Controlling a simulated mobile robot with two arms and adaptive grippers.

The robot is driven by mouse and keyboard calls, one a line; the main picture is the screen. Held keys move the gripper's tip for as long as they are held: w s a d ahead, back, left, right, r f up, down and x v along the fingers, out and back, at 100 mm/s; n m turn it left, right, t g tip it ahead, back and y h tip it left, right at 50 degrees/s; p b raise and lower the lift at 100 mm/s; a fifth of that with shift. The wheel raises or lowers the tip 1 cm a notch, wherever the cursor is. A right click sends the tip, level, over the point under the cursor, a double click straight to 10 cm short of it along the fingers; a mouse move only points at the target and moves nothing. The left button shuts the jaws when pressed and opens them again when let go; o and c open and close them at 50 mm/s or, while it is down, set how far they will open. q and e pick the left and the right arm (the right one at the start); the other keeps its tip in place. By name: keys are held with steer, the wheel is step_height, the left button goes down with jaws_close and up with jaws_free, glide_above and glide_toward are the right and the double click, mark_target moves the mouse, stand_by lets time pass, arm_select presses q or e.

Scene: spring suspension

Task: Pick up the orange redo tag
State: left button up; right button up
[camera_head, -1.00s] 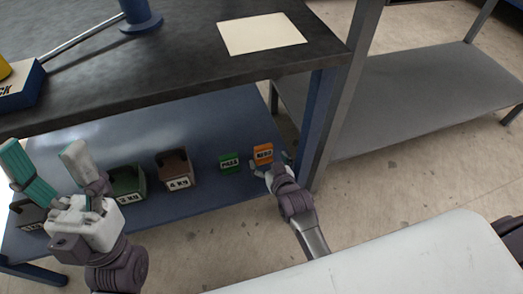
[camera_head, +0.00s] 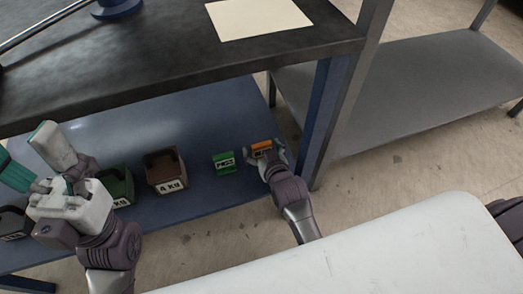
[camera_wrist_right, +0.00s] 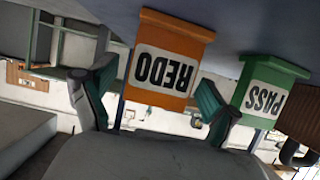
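The orange REDO tag (camera_head: 261,149) stands on the blue lower shelf, partly hidden by my right gripper in the head view. In the right wrist view the orange tag (camera_wrist_right: 170,62) appears upside down, with black REDO lettering on a white label. My right gripper (camera_head: 268,158) is open, with its teal-padded fingers on either side of the tag. In the wrist view the right gripper (camera_wrist_right: 155,103) shows a finger left and right of the tag; whether either touches it is unclear. My left gripper (camera_head: 35,160) is open and empty at the left, its fingers spread.
A green PASS tag (camera_head: 225,163) stands just left of the orange one; it also shows in the wrist view (camera_wrist_right: 268,100). A brown 4 KG weight (camera_head: 165,168) and a green weight (camera_head: 118,186) stand further left. A blue table leg (camera_head: 325,115) rises close on the right.

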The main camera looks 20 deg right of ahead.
steer(key=c, duration=1)
